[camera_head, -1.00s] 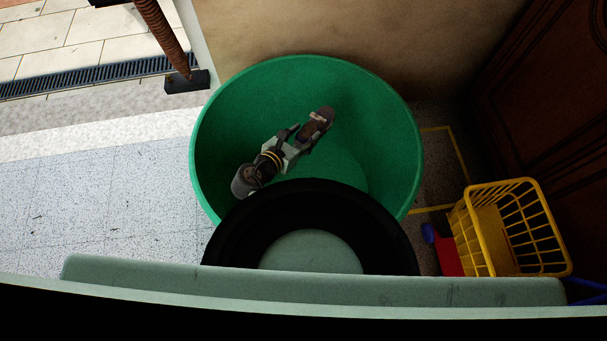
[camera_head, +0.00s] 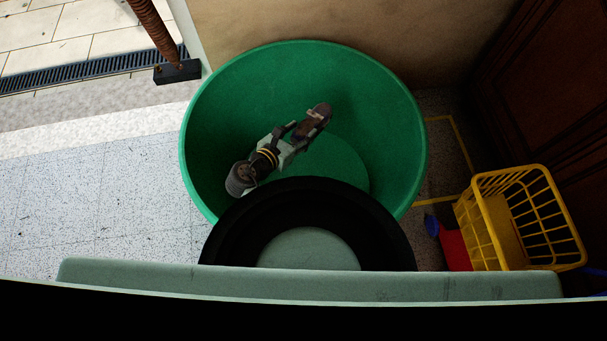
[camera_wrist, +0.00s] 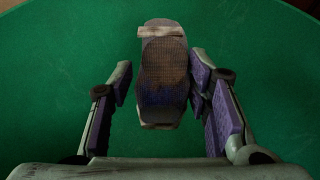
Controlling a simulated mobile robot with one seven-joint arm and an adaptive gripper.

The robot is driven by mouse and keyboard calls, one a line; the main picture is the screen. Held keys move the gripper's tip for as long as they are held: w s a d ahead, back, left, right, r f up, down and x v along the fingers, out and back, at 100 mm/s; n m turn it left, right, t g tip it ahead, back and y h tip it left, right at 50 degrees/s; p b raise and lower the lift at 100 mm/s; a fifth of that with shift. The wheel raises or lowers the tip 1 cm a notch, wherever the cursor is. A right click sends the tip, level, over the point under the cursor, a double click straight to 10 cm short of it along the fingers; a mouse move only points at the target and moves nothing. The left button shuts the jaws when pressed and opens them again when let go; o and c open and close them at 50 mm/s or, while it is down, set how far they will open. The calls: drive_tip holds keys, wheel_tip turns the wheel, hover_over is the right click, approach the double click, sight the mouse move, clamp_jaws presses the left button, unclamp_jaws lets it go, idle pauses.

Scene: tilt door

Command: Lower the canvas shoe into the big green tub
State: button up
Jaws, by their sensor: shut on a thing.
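The big green tub (camera_head: 390,110) stands on the floor by the wall, ahead of my base. My gripper (camera_head: 305,135) is over the tub's opening in the head view, with the canvas shoe (camera_head: 318,120) at its fingers. In the wrist view the shoe (camera_wrist: 163,75) lies between the two fingers of my gripper (camera_wrist: 165,95), its patterned brownish-grey sole facing the camera. The right finger is against the shoe; a gap shows beside the left finger. Green tub surface (camera_wrist: 60,60) fills the background. The shoe's height above the tub floor is hard to tell.
A yellow basket (camera_head: 520,220) stands right of the tub, with red (camera_head: 455,248) and blue items beside it. A dark wooden door (camera_head: 550,90) is at the right. A rusty post (camera_head: 160,35) stands at upper left. Speckled floor (camera_head: 90,200) at left is clear.

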drive_tip(key=shift+r, duration=0.1)
drive_tip(key=o, duration=1.3)
wheel_tip(320, 180, up, 10)
